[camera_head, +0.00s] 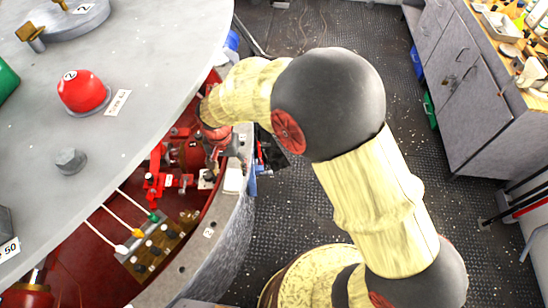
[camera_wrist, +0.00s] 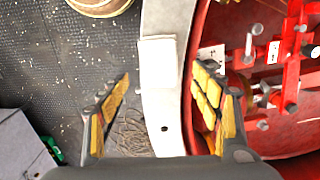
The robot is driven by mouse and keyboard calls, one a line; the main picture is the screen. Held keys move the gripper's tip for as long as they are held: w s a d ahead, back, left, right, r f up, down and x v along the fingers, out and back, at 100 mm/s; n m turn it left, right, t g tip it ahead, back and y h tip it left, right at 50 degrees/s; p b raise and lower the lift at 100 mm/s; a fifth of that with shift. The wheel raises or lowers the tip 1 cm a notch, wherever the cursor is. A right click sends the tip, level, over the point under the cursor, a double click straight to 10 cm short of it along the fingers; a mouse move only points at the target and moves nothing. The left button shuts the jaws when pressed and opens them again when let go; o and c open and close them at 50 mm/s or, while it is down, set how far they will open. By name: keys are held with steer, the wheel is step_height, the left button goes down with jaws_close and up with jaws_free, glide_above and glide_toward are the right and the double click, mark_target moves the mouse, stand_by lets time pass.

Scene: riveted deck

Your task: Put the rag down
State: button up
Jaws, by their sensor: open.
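A white, flat, roughly rectangular piece that looks like the rag (camera_wrist: 158,64) lies on the pale grey curved rim (camera_wrist: 168,120) in the wrist view. In the head view the rag (camera_head: 234,179) shows as a small white patch on the rim, just below the end of my arm. My gripper (camera_wrist: 161,72) is open, with its yellow-padded fingers spread to either side of the rim and nothing held between them. The rag lies beyond the fingertips, apart from both pads as far as I can see. In the head view my gripper is mostly hidden by my wrist.
Red pipework and valves (camera_wrist: 290,75) fill the recess right of the rim in the wrist view. A large grey round top with a red button (camera_head: 82,91) overhangs at left in the head view. A grey cabinet (camera_head: 470,80) stands at right. Dark deck floor lies between.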

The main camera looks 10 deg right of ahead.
steer(key=s+d+r+n+t, duration=0.1)
steer(key=s+d+r, duration=0.1)
steer(key=d+r, duration=0.65)
steer(key=s+d+r+n+t, duration=0.1)
steer(key=s+d+r+t, duration=0.3)
steer(key=r, duration=0.7)
steer(key=s+d+r+n, duration=0.1)
steer(key=s+d+r, duration=0.6)
steer(key=s+d, duration=0.3)
steer(key=shift+s+d+r+n+t, duration=0.15)
steer(key=shift+s+d+n+t, duration=0.2)
steer(key=shift+s, duration=0.7)
steer(key=shift+f+b, duration=0.65)
steer(key=shift+b, duration=0.05)
steer(key=shift+o, duration=0.6)
steer(key=shift+a, duration=0.1)
